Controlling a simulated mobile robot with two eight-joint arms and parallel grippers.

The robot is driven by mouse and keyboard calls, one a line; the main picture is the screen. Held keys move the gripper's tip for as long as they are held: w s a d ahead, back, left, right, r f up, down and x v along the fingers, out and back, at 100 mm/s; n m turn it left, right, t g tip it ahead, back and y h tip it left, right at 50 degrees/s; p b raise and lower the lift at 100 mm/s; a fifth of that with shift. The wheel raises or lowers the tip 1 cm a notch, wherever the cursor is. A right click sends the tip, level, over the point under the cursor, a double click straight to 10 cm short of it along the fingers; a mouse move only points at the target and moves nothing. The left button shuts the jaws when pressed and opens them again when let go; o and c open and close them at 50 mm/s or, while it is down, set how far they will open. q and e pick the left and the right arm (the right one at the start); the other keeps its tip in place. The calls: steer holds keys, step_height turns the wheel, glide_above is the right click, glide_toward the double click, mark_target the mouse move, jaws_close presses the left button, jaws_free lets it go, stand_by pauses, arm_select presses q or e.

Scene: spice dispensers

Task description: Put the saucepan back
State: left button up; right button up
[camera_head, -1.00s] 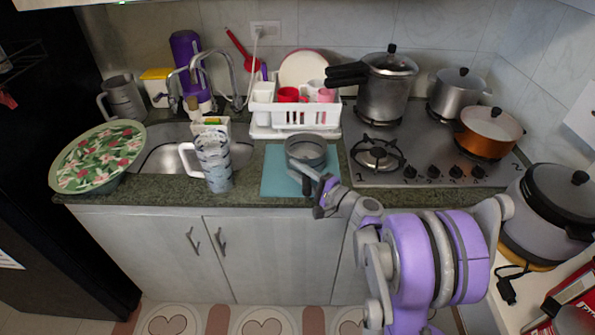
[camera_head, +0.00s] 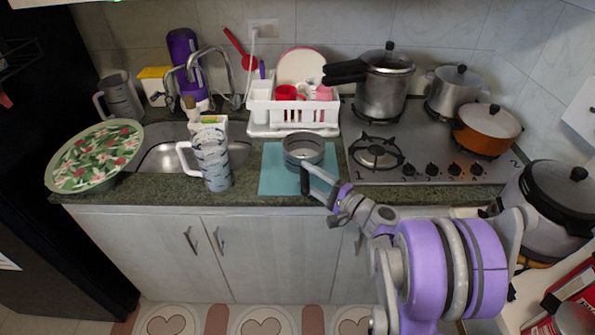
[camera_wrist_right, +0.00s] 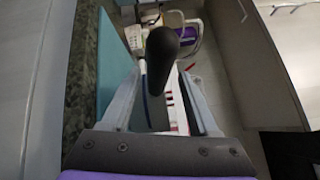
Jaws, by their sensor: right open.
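The saucepan (camera_head: 303,149) is a small grey pan standing upright on the blue mat on the counter, in front of the dish rack. Its dark handle points toward the counter's front edge. My right gripper (camera_head: 318,187) is open at the handle, near the front edge of the mat. In the right wrist view, the handle's rounded black end (camera_wrist_right: 162,44) shows between the two spread fingers, and the fingers do not appear closed on it. My left gripper is not in view.
The blue mat (camera_head: 273,180) lies between a patterned jug (camera_head: 213,164) and the stove (camera_head: 420,172). The white dish rack (camera_head: 292,117) stands behind. A pressure cooker (camera_head: 383,88), a steel pot (camera_head: 453,94) and an orange pot (camera_head: 487,132) occupy the stove.

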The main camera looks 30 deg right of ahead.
steer(key=v, duration=0.7)
steer(key=shift+s+b, duration=0.2)
steer(key=shift+b, duration=0.15)
steer(key=shift+s+f, duration=0.1)
